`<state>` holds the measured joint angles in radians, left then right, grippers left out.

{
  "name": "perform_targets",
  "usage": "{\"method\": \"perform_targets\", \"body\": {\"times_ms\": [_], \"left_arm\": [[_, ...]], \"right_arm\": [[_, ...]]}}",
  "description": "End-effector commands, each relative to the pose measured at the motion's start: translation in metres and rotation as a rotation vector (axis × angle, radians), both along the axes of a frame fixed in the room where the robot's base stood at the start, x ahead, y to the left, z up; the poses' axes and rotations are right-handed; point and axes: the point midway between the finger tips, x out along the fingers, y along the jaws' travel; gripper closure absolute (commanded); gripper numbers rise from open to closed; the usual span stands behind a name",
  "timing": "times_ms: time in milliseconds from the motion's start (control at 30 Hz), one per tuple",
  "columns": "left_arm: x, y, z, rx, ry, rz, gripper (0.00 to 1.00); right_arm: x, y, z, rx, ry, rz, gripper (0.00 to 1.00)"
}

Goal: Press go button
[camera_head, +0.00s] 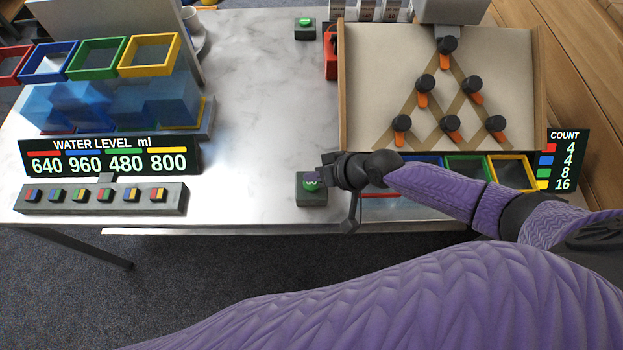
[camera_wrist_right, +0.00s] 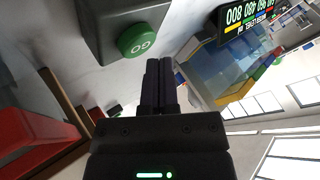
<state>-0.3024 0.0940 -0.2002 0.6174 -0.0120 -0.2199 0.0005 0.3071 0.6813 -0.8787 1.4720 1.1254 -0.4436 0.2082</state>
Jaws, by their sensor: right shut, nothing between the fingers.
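The go button is a round green cap (camera_head: 313,184) on a dark grey box (camera_head: 311,200) near the front edge of the table. In the right wrist view the green cap (camera_wrist_right: 138,41) reads GO and shows just beyond the fingertips. My right gripper (camera_wrist_right: 158,62) is shut and empty, its fingers pointing toward the button. In the head view the right gripper (camera_head: 328,176) is beside and partly over the button's right side. Whether the fingertips touch the cap I cannot tell. My left gripper is in neither view.
A tilted board (camera_head: 375,70) with several black knobs stands behind my right arm. Coloured frames (camera_head: 513,160) sit below it. A count display (camera_head: 562,160) is at right. A water level display (camera_head: 110,156) and a button strip (camera_head: 100,198) are at left. The table middle (camera_head: 250,100) is clear.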

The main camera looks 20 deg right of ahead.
Motion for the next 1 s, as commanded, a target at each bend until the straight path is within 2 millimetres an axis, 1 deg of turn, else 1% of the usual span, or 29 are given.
{"method": "perform_targets", "body": {"times_ms": [500, 767, 1000], "left_arm": [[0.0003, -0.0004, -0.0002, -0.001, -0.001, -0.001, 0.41], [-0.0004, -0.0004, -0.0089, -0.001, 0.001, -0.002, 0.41], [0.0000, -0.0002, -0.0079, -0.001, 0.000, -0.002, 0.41]], "right_arm": [[0.0000, 0.0000, -0.0002, 0.000, 0.000, 0.000, 1.00], [-0.0004, 0.0002, -0.0096, 0.000, 0.001, 0.000, 1.00], [-0.0001, 0.0001, -0.0083, 0.000, 0.000, 0.000, 1.00]]}}
